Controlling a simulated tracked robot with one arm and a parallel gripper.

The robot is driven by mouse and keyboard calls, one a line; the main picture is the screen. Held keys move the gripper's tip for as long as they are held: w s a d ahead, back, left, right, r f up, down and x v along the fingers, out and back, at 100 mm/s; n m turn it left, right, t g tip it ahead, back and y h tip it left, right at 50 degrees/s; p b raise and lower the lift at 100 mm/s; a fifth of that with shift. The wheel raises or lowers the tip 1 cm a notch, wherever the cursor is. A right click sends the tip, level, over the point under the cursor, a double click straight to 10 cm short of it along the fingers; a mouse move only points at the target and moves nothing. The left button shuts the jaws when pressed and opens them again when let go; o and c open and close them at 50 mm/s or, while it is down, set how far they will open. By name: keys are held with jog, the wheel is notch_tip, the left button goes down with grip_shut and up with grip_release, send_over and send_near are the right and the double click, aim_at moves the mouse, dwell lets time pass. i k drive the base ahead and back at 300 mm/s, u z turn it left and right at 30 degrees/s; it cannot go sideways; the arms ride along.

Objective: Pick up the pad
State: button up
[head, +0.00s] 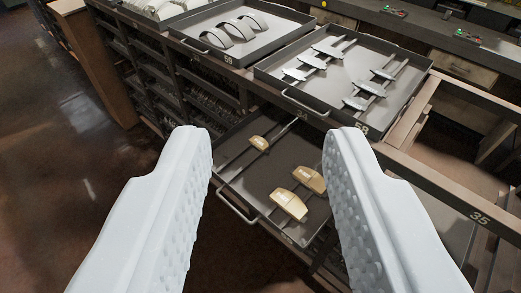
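My gripper (268,140) is open, its two white fingers wide apart with nothing between the tips. Beyond and below it, an open dark tray (230,168) holds tan pads. One pad (258,143) sits on a rod at the tray's far left. Two more pads lie close together nearer the front, one at the front (289,204) and one behind it to the right (310,180). The right finger covers part of the tray's right side. No finger appears to touch a pad.
A tray of curved grey shoes (240,30) stands at the upper left. A tray of grey pads on rods (368,88) stands at the upper right. A wooden rail (440,188) marked 35 runs along the right. Open brown floor (60,160) lies at the left.

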aim_at(262, 144)
jog(key=z, duration=0.05)
jog(key=k, duration=0.65)
jog(key=z, duration=0.4)
jog(key=i, duration=2)
jog(key=u, duration=0.9)
